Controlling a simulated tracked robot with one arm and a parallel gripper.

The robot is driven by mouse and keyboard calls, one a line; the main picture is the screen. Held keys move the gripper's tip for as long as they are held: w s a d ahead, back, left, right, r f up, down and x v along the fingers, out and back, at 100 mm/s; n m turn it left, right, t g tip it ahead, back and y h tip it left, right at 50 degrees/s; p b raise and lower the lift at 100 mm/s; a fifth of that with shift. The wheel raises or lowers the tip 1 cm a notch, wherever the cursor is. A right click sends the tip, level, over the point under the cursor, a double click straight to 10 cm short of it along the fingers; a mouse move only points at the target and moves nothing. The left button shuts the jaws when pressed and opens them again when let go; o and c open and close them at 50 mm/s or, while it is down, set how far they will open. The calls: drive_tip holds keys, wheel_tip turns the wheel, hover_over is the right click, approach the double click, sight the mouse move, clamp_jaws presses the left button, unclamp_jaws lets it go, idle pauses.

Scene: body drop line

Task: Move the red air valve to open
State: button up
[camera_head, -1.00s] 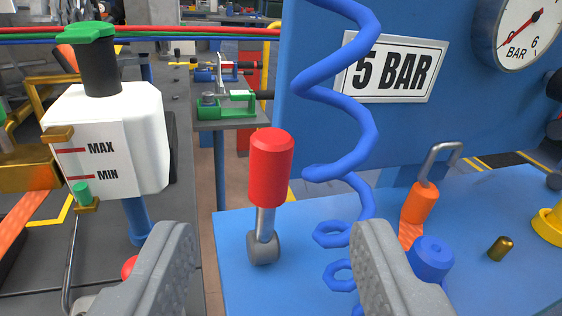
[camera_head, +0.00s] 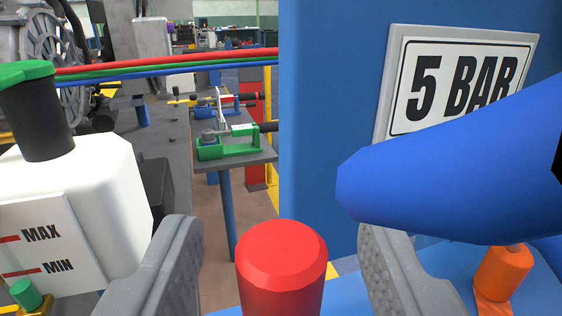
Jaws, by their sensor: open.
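The red air valve handle (camera_head: 281,268) stands upright at the bottom middle, with its rounded top showing and its lower part cut off by the frame. My gripper (camera_head: 278,250) is open, with one grey finger on each side of the red handle. A gap shows between the handle and each finger. The metal stem and pivot of the valve are out of view. A "5 BAR" sign (camera_head: 463,80) is on the blue panel (camera_head: 330,130) behind.
A thick blue hose (camera_head: 450,165) crosses close in front at right. An orange item (camera_head: 501,270) is at lower right. A white reservoir (camera_head: 85,200) with MAX and MIN marks stands close at left. A grey table (camera_head: 240,157) with green and blue clamps is farther back.

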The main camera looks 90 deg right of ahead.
drive_tip(key=shift+d, duration=1.1)
clamp_jaws()
drive_tip(key=b, duration=0.1)
drive_tip(key=a+h+b, duration=0.1)
drive_tip(key=b, duration=0.3)
drive_tip(key=shift+s+a+f+m+h, duration=0.25)
drive_tip(key=shift+a+m+h, duration=0.05)
drive_tip(key=a+h+b, duration=0.1)
drive_tip(key=b, duration=0.2)
drive_tip(key=shift+s+a, duration=0.15)
drive_tip(key=shift+s, duration=0.05)
unclamp_jaws()
